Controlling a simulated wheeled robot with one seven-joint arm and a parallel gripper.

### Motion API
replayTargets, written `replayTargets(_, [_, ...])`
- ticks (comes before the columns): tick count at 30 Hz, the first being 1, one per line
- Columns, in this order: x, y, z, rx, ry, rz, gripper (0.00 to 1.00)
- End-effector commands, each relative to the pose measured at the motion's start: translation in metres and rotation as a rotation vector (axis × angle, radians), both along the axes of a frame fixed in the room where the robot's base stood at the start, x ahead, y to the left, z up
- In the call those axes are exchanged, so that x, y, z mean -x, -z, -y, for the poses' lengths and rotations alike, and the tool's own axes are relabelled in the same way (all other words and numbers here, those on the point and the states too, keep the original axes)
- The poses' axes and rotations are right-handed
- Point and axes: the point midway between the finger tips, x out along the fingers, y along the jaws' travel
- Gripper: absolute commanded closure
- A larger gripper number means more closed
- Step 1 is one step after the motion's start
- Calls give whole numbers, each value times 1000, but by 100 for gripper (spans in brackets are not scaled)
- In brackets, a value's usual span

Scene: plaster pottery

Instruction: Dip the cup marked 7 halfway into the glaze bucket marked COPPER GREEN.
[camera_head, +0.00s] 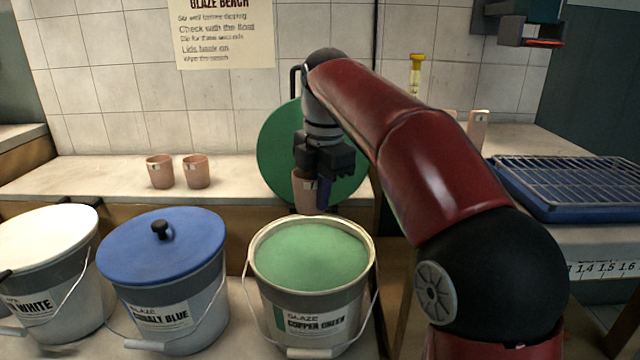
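My gripper (322,180) is shut on a pinkish clay cup (304,192), holding it upright just above the far rim of the open bucket. A small label shows on the cup, but its number is too small to read. The bucket marked COPPER GREEN (312,313) stands below, full of green glaze (312,256) with its top uncovered. The cup appears apart from the glaze. My dark fingers hide the cup's right side.
A green lid (277,150) leans upright behind my gripper. Two clay cups (196,171) stand on the shelf. A blue-lidded COBALT BLUE bucket (166,270) and a WHITE bucket (50,262) stand left. A blue tray with a wire rack (570,185) lies right.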

Motion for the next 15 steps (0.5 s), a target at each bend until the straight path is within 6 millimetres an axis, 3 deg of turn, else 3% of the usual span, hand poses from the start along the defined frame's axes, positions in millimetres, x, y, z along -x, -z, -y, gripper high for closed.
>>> replayTargets(15, [0,66,0,-1,1,-1,100])
